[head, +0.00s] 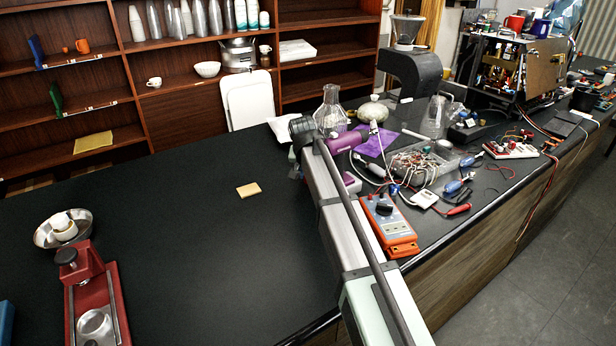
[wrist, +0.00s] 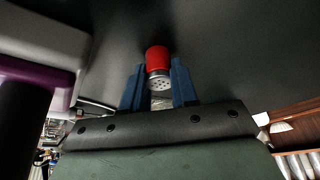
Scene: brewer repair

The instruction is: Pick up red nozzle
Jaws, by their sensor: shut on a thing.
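The red nozzle (wrist: 157,60) shows in the wrist view, with a red cap and a silver perforated face. My gripper (wrist: 158,82) is shut on it, one blue finger on each side. The dark counter top lies behind the nozzle, and I cannot tell whether the nozzle touches it. In the head view my own arm hides the nozzle and most of the gripper.
A yellow sponge-like block (head: 249,190) lies on the open counter to the left. An orange multimeter (head: 389,226), glass flasks (head: 331,108) and a tray of wires (head: 418,163) crowd the right. A red press (head: 92,285) stands front left.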

